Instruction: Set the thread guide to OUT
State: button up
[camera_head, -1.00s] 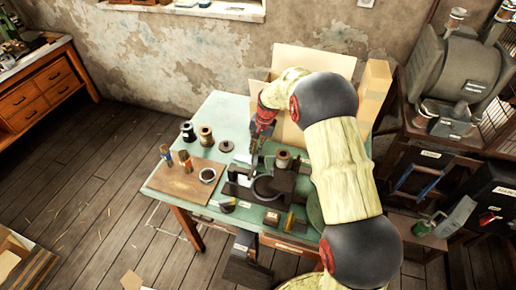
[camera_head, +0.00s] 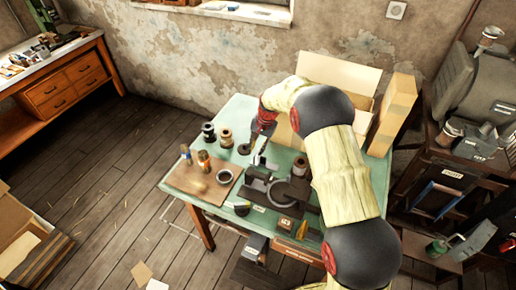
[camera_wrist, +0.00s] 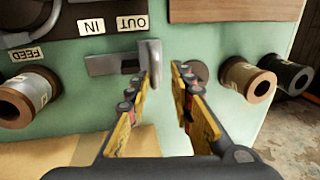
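The thread guide (camera_wrist: 104,65) shows in the wrist view as a grey metal bar with an upright hooked tab at its right end. The tab stands below and slightly right of the OUT label (camera_wrist: 131,22). The IN label (camera_wrist: 92,27) is left of OUT; both read upside down. My gripper (camera_wrist: 165,72) is open, with a clear gap between its fingers. In the head view my gripper (camera_head: 262,143) is low over the green table; the guide is too small to make out there.
A copper spool (camera_wrist: 247,80) and a black spool (camera_wrist: 285,75) stand to the right in the wrist view. Another spool (camera_wrist: 28,97) is at the left by the FEED label (camera_wrist: 25,54). A cardboard box (camera_head: 340,72) stands at the back of the table (camera_head: 240,108).

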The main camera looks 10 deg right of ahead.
jog(key=shift+o, duration=0.2)
notch_tip(320, 180, up, 12)
jog(key=s+d, duration=0.1)
jog(key=d, duration=0.1)
jog(key=shift+s+f, duration=0.15)
jog(key=shift+s, duration=0.05)
dwell(0.6)
jog(key=s+d+f+n+g, duration=0.1)
jog(key=s+f+n, duration=0.15)
jog(key=s, duration=0.35)
jog(key=s+d+r+n+t+b, duration=0.1)
jog(key=s+r, duration=0.4)
jog(key=s, duration=0.7)
jog(key=s+d+r+n+t+h+b, duration=0.1)
jog(key=s+r, duration=0.5)
jog(key=s, duration=0.6)
jog(key=s+d+r+n+t+b, duration=0.1)
jog(key=s+r, duration=0.5)
jog(key=s, duration=0.6)
jog(key=shift+s+n+t+h, duration=0.2)
jog(key=shift+n+t+h, duration=0.35)
jog(key=shift+t, duration=0.65)
